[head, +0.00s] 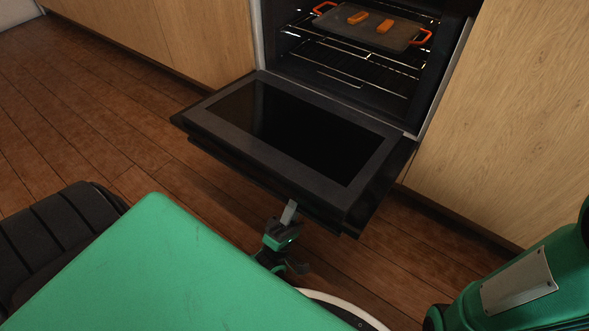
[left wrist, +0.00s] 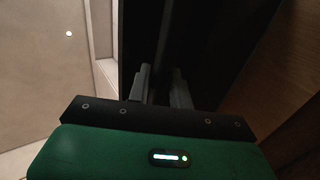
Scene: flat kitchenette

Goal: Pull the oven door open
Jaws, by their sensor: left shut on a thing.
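The oven door (head: 370,195) is a dark panel with a black glass window, hinged at the bottom of the oven (head: 345,85). It is swung far down and lies close to horizontal. My left gripper (head: 289,212) is at the door's outer edge, low in front of it. In the left wrist view its two fingers (left wrist: 160,88) stand on either side of a dark bar, shut on the door's handle. The handle itself is mostly hidden under the door in the head view. My right gripper is out of view.
Inside the oven, a grey tray (head: 355,35) with orange handles holds orange pieces on a wire rack (head: 340,65). Wooden cabinet fronts (head: 505,120) flank the oven. The wooden floor (head: 100,120) left of the door is clear.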

